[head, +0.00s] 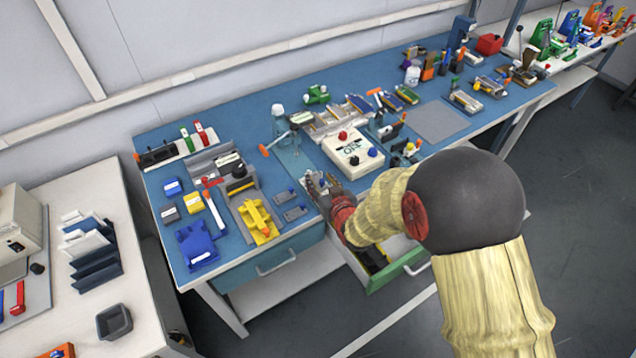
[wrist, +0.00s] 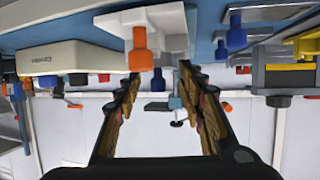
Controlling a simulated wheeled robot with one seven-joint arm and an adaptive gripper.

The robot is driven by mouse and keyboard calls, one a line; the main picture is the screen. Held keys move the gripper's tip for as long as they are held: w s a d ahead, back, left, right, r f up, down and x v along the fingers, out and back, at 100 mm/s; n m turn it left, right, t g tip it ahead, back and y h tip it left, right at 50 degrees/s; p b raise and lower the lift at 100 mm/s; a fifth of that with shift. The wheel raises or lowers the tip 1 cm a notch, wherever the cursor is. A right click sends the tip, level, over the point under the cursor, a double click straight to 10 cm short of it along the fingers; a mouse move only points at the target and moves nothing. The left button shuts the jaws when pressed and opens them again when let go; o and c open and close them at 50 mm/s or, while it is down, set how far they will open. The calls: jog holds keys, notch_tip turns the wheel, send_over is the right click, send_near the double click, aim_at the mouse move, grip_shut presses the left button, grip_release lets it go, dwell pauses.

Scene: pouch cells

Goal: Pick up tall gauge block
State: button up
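I cannot pick out the tall gauge block for certain in either view. My gripper (head: 318,188) hangs over the front edge of the blue bench top (head: 300,233), in front of the white box. In the wrist view my gripper (wrist: 158,78) is open, with its two fingers well apart and nothing held between them. That view shows the bench upside down. My arm hides part of the bench front in the head view.
A white box (head: 349,160) with red and blue knobs stands behind my gripper. A yellow fixture (head: 257,221) and a blue fixture (head: 197,247) lie to the left. A drawer with a green front (head: 398,269) is open below my arm. A grey mat (head: 440,122) is clear.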

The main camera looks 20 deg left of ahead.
jog(key=shift+c, duration=1.2)
grip_shut()
